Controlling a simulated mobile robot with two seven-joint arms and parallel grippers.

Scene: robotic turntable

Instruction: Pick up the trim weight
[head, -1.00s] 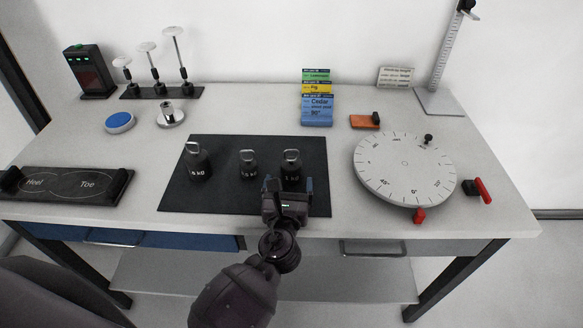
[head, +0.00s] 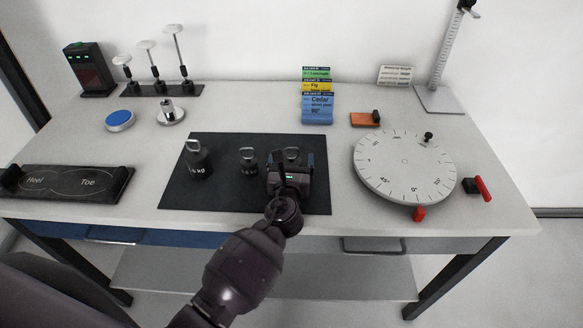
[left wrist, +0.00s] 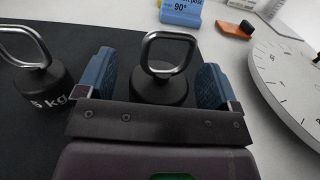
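Three dark weights with metal loop handles stand on the black mat (head: 226,203): a large left one (head: 199,166), a smaller middle one (head: 248,166) and a right one (head: 292,154). No label reads "trim weight". My left gripper (head: 291,173) is at the right weight and hides most of its body in the head view. In the left wrist view, its blue-padded fingers (left wrist: 157,82) are open, one on each side of that weight (left wrist: 158,91). Gaps show between the pads and the weight. The middle weight (left wrist: 45,88), marked "5 kg" in the visible part, stands left of the fingers. My right gripper is not in view.
A round white dial turntable (head: 404,165) is right of the mat. An orange block (head: 364,120) and blue, yellow and green cards (head: 317,108) are behind. A Heel/Toe board (head: 65,184) lies at the left. The mat's front left is clear.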

